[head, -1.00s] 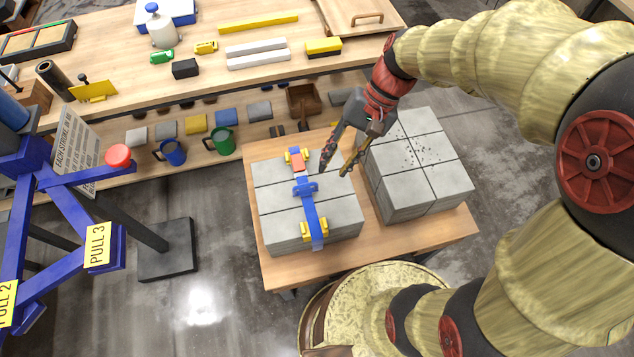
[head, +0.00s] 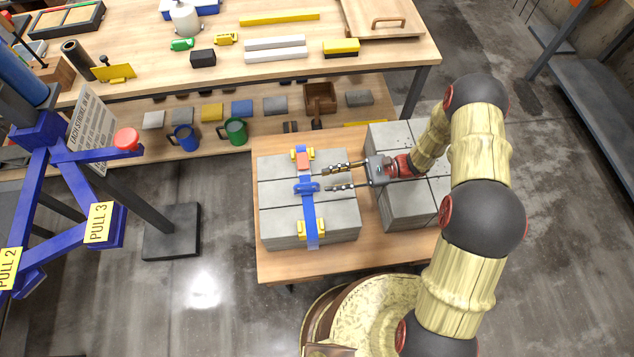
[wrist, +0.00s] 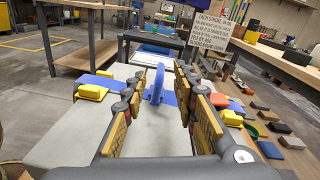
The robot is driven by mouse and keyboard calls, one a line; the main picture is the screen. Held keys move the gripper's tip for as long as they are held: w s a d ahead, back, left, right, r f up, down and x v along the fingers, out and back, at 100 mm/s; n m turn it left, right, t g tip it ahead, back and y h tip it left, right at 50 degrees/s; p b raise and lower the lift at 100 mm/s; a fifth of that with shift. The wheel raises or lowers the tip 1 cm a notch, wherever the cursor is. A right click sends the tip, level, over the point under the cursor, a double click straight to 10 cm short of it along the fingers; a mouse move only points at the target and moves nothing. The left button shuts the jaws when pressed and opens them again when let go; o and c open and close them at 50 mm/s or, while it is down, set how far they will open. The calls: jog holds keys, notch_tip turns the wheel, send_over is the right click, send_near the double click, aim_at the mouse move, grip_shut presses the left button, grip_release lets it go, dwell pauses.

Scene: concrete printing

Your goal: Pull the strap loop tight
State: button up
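A blue strap (head: 309,214) runs over the left stack of grey blocks (head: 276,222), with yellow corner pieces (head: 311,228) at its ends and a red-orange piece (head: 303,160) near the far end. A blue loop (head: 307,188) stands up from the strap at the middle of the stack top. My gripper (head: 333,178) is open and points left toward the loop, just right of it. In the wrist view the upright loop (wrist: 157,82) shows ahead, between the two open fingers and apart from both. Nothing is held.
A second stack of grey blocks (head: 398,205) stands on the same wooden table (head: 280,267), under my forearm. A blue lever frame with a red knob (head: 126,138) is at the left. A workbench (head: 300,80) with tools and mugs lies behind.

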aim_at(308, 184)
jog(key=shift+d+f+m+t+y, duration=0.1)
jog(key=shift+f+m+t+y, duration=0.35)
jog(key=shift+f, duration=0.4)
jog(key=shift+a, duration=0.2)
jog(key=b+x, duration=0.1)
jog(key=x, duration=0.6)
jog(key=shift+s+a, duration=0.1)
jog(key=shift+a, duration=0.05)
jog(key=shift+c, duration=0.2)
grip_shut()
